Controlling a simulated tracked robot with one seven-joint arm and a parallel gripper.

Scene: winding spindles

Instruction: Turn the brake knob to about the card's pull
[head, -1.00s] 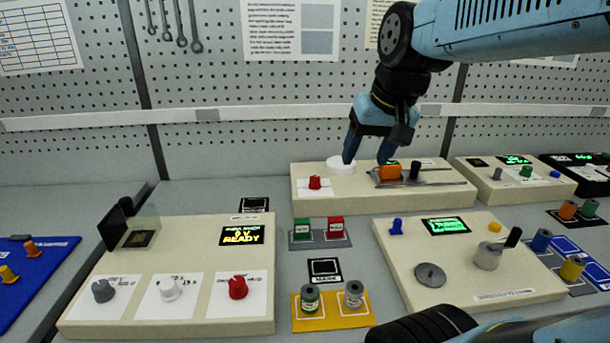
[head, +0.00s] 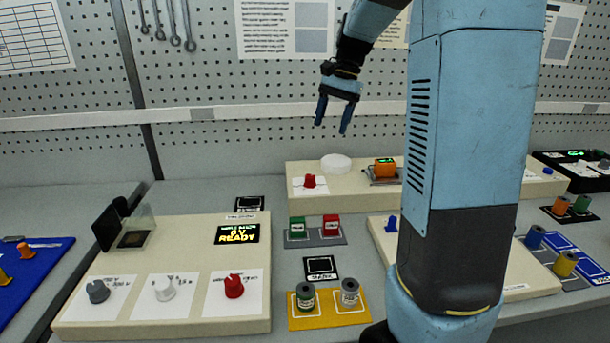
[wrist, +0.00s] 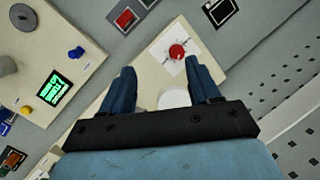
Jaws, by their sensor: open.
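A red knob (head: 310,181) stands on a white plate at the left end of the long cream box (head: 325,197) at the back. My gripper (head: 331,127) hangs open and empty above this box, fingers pointing down. In the wrist view the red knob (wrist: 177,51) shows beyond and between the fingertips (wrist: 160,68), apart from them. The white disc (wrist: 173,98) is partly hidden by my gripper. Any marking around the knob is too small to read.
A cream panel (head: 190,320) at front left holds a grey, a white and a red knob and a display reading READY. Red and green blocks (head: 315,231) and spools on a yellow mat (head: 330,322) lie mid-table. My arm hides much of the right panel.

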